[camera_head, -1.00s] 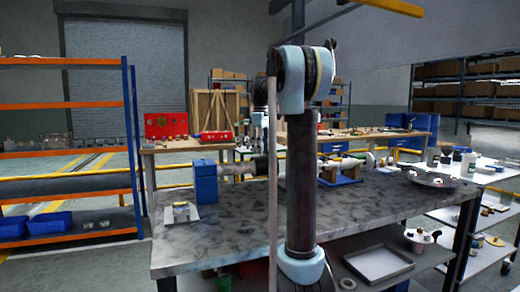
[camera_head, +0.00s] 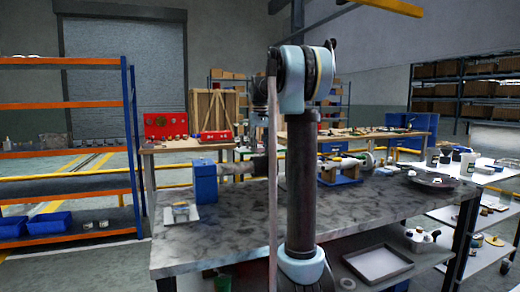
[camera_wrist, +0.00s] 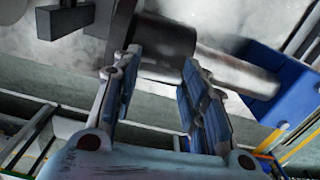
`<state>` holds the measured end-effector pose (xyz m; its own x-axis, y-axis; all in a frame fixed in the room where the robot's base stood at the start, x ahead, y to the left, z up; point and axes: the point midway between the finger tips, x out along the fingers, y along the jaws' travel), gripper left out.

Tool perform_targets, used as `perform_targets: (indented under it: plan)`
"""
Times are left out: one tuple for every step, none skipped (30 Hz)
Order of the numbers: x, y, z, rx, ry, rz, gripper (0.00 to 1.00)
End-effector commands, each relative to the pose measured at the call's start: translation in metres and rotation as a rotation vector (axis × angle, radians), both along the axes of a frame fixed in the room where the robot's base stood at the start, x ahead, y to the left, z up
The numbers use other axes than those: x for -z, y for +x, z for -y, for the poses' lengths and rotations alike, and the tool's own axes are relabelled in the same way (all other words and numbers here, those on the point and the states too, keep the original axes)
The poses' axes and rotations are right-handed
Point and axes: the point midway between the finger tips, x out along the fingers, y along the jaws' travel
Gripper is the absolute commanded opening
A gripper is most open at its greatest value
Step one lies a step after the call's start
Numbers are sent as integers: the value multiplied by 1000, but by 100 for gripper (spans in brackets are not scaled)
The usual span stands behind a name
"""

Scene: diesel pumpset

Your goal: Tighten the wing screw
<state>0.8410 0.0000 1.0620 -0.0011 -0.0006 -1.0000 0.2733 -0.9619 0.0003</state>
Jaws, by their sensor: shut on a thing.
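In the wrist view, the two blue-padded fingers of my gripper (camera_wrist: 160,62) stand on either side of a dark grey cylindrical part (camera_wrist: 165,38), with their tips against it. A paler shaft (camera_wrist: 235,72) runs from this part to a blue block (camera_wrist: 272,78) on the right. I cannot make out the wing screw as a separate shape; it may be hidden by the fingers or the dark part. In the head view, my upright arm hides the gripper and the middle of the pipe assembly. The blue stand (camera_head: 204,181) shows left of my arm.
The grey stone-topped workbench (camera_head: 215,235) is mostly bare in front. A small pale tray (camera_head: 181,217) lies at its left. A dark round dish (camera_head: 428,180) sits at its right end. A side shelf (camera_head: 490,172) with bottles stands at right, an orange-and-blue rack (camera_head: 70,174) at left.

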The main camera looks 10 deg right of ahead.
Motion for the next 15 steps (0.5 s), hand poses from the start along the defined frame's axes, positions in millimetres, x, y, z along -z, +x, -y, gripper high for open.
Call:
perform_targets:
  plan:
    - [0,2,1,14,-2,5,16]
    - [0,2,1,20,-2,5,16]
    - [0,2,1,29,-2,5,16]
    - [0,2,1,34,-2,5,16]
    - [0,2,1,38,-2,5,16]
    - [0,2,1,41,-2,5,16]
    - [0,2,1,43,-2,5,16]
    - [0,2,1,45,-2,5,16]
    - [0,2,1,46,-2,5,16]
    - [0,2,1,46,-2,5,16]
    - [0,2,1,47,-1,4,16]
    - [0,2,1,47,-1,4,16]
    - [0,2,1,47,-1,4,16]
    - [0,2,1,46,-1,4,16]
    - [0,2,1,46,-1,4,16]
